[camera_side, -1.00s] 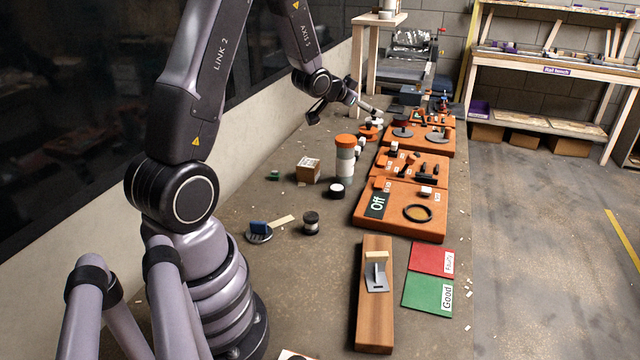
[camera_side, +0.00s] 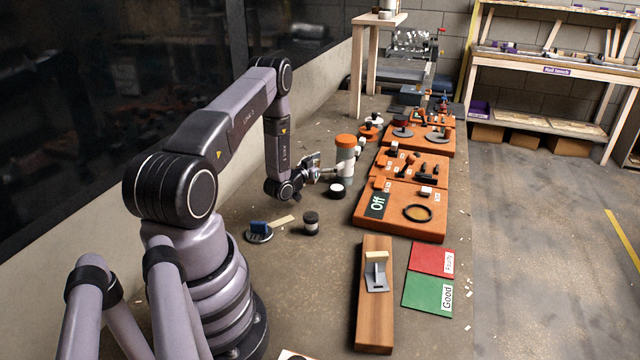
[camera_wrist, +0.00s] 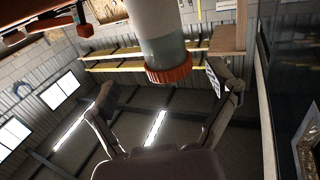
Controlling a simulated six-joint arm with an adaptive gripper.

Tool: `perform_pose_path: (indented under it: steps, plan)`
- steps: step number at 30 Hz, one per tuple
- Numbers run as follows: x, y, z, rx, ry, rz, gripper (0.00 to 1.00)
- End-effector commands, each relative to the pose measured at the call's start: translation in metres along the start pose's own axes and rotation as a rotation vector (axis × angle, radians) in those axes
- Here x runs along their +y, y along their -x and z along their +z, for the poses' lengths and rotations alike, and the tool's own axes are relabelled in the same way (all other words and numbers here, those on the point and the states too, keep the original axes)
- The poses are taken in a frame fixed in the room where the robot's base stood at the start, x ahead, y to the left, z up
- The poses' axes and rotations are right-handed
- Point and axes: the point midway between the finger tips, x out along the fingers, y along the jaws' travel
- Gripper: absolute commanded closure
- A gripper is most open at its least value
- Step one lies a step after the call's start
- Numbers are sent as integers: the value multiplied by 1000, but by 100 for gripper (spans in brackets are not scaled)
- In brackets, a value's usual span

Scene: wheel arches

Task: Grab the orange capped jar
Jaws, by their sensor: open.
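The jar (camera_side: 345,160) stands upright on the bench, clear and whitish with an orange cap (camera_side: 346,140). In the wrist view the picture is upside down, and the jar (camera_wrist: 158,28) comes in from the top with its orange cap (camera_wrist: 168,72) pointing down. My gripper (camera_side: 328,174) is low beside the jar, on its left in the side view. In the wrist view my gripper (camera_wrist: 160,86) has its fingers spread wide, one to each side of the jar, with nothing held. Whether a finger touches the jar cannot be told.
A white-topped dark jar (camera_side: 337,191) stands close in front of the jar. Orange boards (camera_side: 400,209) with parts lie to the right.

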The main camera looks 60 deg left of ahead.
Motion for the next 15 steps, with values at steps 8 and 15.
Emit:
perform_pose_path:
  steps: [8,15]
  plan:
    - [0,-31,0,0,0,0,13]
    - [-4,-64,-1,1,-1,1,13]
